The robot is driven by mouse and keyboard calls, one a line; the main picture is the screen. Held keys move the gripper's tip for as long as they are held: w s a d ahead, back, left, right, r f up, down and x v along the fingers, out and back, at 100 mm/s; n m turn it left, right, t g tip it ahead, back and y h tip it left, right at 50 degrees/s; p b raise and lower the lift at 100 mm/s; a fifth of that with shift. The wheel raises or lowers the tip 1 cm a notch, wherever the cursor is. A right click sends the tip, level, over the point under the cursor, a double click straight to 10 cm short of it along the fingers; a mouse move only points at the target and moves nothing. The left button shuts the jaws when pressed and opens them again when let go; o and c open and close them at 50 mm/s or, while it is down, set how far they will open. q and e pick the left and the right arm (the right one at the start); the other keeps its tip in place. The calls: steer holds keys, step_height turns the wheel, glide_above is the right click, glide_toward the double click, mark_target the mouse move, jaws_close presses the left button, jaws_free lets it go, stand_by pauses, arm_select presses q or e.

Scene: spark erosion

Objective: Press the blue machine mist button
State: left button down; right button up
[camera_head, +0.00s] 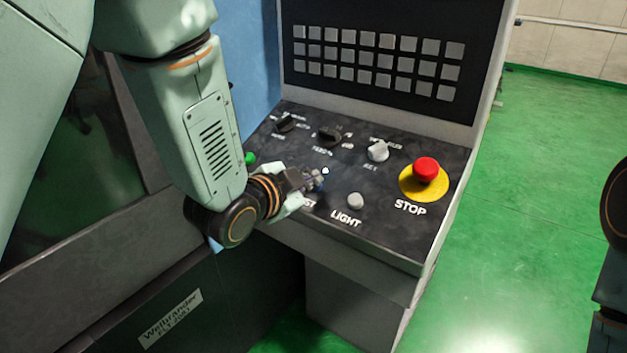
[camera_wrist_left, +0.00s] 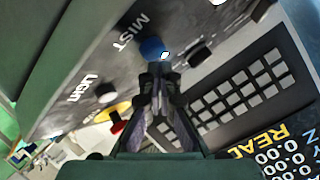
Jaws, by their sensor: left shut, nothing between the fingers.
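The blue mist button (camera_wrist_left: 151,47) shows in the left wrist view, on the dark panel beside the printed word MIST. It lies just beyond the tips of my left gripper (camera_wrist_left: 160,76), whose fingers are shut with nothing between them. In the head view my left gripper (camera_head: 312,181) is low over the control panel (camera_head: 400,245), left of the LIGHT button, and largely hides the mist button and its label. I cannot tell whether the fingertips touch the button. My right gripper is out of view.
A pale LIGHT button (camera_head: 356,201) sits right of my left gripper. A red STOP button (camera_head: 426,168) on a yellow disc is farther right. Knobs (camera_head: 330,137) line the panel's back, below a keypad (camera_head: 380,59). Green floor lies open at the right.

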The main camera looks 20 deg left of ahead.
arm_select(q)
steer(key=shift+s+a+r+p, duration=0.1)
steer(key=shift+s+r+p, duration=0.1)
steer(key=shift+r+p, duration=0.35)
steer(key=shift+s+a+r+p, duration=0.15)
steer(key=shift+r+p, duration=0.25)
steer(key=shift+r, duration=0.2)
steer(key=r, duration=0.1)
steer(key=s+r+p, duration=0.1)
steer(key=r+p, duration=0.1)
steer(key=shift+s+a+r, duration=0.1)
steer(key=shift+s+a, duration=0.1)
steer(key=shift+s, duration=0.1)
stand_by(0.7)
